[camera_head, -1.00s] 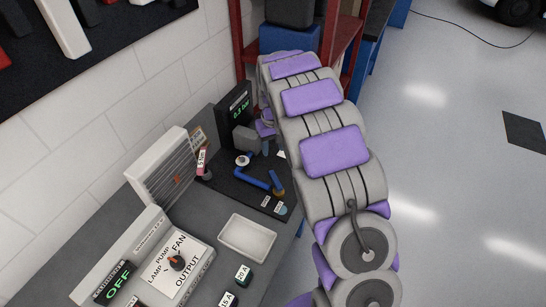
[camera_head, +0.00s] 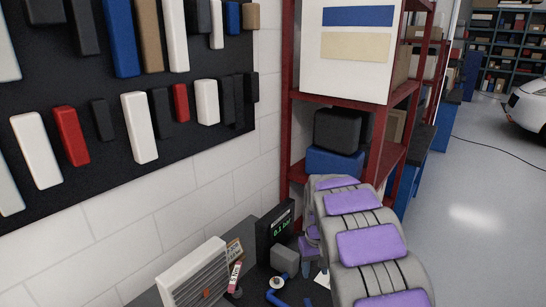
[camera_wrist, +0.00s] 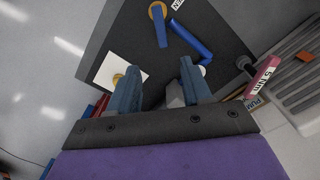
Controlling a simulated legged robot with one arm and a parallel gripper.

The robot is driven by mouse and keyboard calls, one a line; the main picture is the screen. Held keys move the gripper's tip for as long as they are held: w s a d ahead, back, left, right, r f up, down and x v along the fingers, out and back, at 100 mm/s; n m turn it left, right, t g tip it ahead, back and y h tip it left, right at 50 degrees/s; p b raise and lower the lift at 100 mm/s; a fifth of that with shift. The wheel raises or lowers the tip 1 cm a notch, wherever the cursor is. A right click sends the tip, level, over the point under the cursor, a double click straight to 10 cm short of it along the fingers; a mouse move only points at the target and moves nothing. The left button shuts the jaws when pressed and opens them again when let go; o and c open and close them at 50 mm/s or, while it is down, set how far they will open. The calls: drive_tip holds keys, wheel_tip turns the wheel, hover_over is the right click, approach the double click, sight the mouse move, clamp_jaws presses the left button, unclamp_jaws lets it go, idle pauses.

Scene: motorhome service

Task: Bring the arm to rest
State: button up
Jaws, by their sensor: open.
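My gripper (camera_wrist: 158,82) is open, its two blue-grey fingers apart with nothing held between them. It points down over the bench's dark mat (camera_wrist: 115,40). A grey block (camera_wrist: 175,96) shows beyond the fingers; I cannot tell the distance. The same block seems to stand by the black display box in the head view (camera_head: 284,261). My arm reaches forward along the bench's right side in the head view, bent down at its far end; the fingertips are hidden there.
A black display box (camera_head: 275,235), a white louvred unit (camera_head: 195,272), a pink-handled tool marked 5 Nm (camera_head: 235,276) and blue piping (camera_wrist: 190,38) are close by. A red shelf rack (camera_head: 287,140) stands behind my arm. Open floor (camera_head: 475,215) lies to the right.

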drive_tip(key=s+r+m+b, duration=0.1)
drive_tip(key=s+r+b, duration=0.15)
drive_tip(key=s, duration=0.85)
drive_tip(key=s+r+m+b, duration=0.1)
drive_tip(key=s+r, duration=0.2)
drive_tip(key=s, duration=0.8)
drive_tip(key=s+f+g+b, duration=0.1)
drive_tip(key=s+f+b, duration=0.1)
drive_tip(key=s, duration=1.8)
drive_tip(key=shift+a+f+g+b, duration=0.3)
drive_tip(key=shift+f+b, duration=0.1)
drive_tip(key=shift+f, duration=0.45)
drive_tip(key=shift+w, duration=0.1)
